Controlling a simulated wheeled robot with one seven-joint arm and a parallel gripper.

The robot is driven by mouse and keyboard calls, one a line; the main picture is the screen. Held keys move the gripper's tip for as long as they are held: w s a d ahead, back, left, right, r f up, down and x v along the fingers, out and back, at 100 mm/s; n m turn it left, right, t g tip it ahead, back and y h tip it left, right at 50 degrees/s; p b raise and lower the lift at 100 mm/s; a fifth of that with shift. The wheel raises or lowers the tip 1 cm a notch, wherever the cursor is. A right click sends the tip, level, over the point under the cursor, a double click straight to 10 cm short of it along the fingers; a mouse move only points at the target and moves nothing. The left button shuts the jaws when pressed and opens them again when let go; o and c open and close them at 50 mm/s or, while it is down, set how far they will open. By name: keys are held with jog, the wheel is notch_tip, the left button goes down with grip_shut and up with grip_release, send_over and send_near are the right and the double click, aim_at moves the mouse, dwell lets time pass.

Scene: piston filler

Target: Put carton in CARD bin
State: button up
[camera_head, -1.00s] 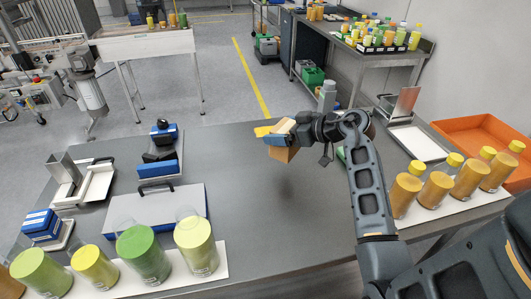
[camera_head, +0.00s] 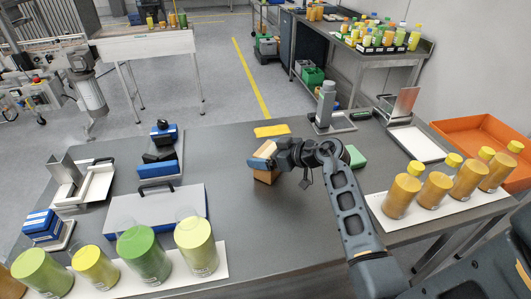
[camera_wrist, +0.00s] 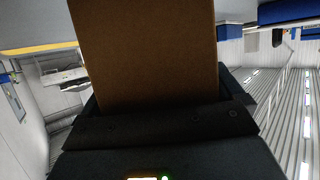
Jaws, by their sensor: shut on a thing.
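My gripper (camera_head: 270,160) is shut on a brown carton (camera_head: 266,175) over the middle of the grey table. The carton hangs below the fingers; whether its lower edge touches the table I cannot tell. In the wrist view the carton (camera_wrist: 145,50) fills the upper middle, above the dark gripper body. No bin marked CARD can be made out in these views. An orange open bin (camera_head: 472,132) stands at the right end of the table, with no readable label.
Filled bottles (camera_head: 402,196) stand in a row on a white mat at right. Green and yellow containers (camera_head: 143,253) stand at front left. A grey post on a base (camera_head: 325,105), a yellow block (camera_head: 271,131) and a green block (camera_head: 356,157) are near the arm. The table's middle front is clear.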

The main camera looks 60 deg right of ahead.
jog(key=shift+f, duration=0.1)
jog(key=o, duration=0.7)
jog(key=shift+c, duration=0.2)
